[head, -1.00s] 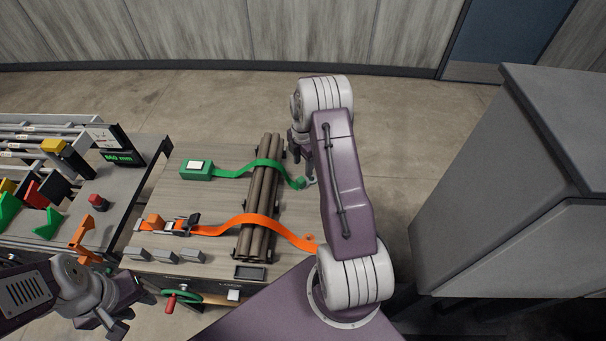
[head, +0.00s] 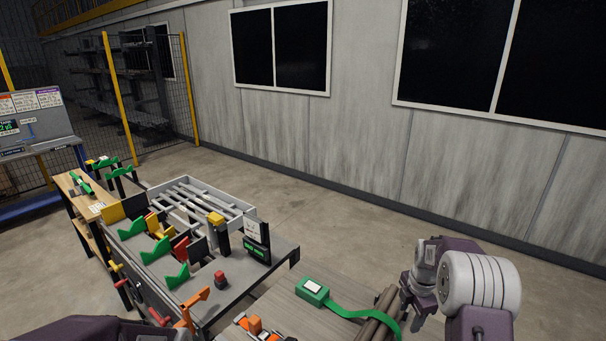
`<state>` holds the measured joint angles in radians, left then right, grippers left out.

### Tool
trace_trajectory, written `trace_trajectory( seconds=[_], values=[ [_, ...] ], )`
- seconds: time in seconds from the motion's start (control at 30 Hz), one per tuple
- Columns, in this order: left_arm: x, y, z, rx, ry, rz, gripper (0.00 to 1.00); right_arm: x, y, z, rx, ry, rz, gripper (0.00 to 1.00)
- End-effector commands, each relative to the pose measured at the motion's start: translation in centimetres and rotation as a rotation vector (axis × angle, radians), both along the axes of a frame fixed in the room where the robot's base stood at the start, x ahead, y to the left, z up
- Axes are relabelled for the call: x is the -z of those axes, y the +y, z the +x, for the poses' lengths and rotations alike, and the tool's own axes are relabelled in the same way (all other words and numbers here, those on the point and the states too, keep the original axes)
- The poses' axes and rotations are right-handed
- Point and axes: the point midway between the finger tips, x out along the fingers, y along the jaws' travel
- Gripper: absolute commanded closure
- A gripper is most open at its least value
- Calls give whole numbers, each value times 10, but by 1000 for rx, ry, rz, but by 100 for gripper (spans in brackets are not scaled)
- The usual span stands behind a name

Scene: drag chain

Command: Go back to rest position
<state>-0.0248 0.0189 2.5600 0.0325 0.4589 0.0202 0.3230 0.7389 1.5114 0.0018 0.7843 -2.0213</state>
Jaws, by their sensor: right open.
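My right gripper (head: 416,288) is at the lower right, beside the far end of a bundle of brown rods (head: 382,318). It is open, and I see no object in it; its fingertips are small and partly turned away. A green strap (head: 352,313) runs from a green ratchet box (head: 312,290) over the bundle. An orange buckle (head: 256,326) shows at the bottom edge. Of my left arm only a purple link shows at the lower left; its gripper is out of view.
The wooden bench top (head: 290,312) is cut off by the bottom edge. Left of it stands a grey fixture table (head: 215,290) with green wedges, a red button (head: 220,279) and a small display (head: 257,250). Open floor (head: 330,225) lies behind, up to the wall.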

Motion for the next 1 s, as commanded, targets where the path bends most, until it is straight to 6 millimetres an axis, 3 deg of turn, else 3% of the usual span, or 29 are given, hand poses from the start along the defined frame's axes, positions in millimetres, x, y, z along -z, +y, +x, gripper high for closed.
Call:
trace_trajectory(
  seconds=[0.03,0.1,0.17,0.23,0.37,0.5,0.6,0.7,1.0],
  values=[
    [0,0,0,0,0,0,64,-26,29,-3,-57,-22,-6,48],
    [0,0,0,0,0,0,64,-49,67,-21,-64,-41,2,48],
    [0,0,0,0,0,0,64,-63,96,-45,17,-55,22,48],
    [0,0,0,0,0,0,64,-72,126,-81,192,-66,57,48],
    [0,0,0,0,0,0,64,-65,153,-149,638,-51,126,48],
    [0,0,0,0,0,0,64,-42,155,-205,1184,-1,159,48],
    [0,0,0,0,0,0,64,-33,155,-216,1473,7,174,48],
    [0,0,0,0,0,0,64,-34,155,-210,1640,-9,204,48],
    [0,0,0,0,0,0,64,-34,155,-210,1713,-10,211,48]
  ],
)
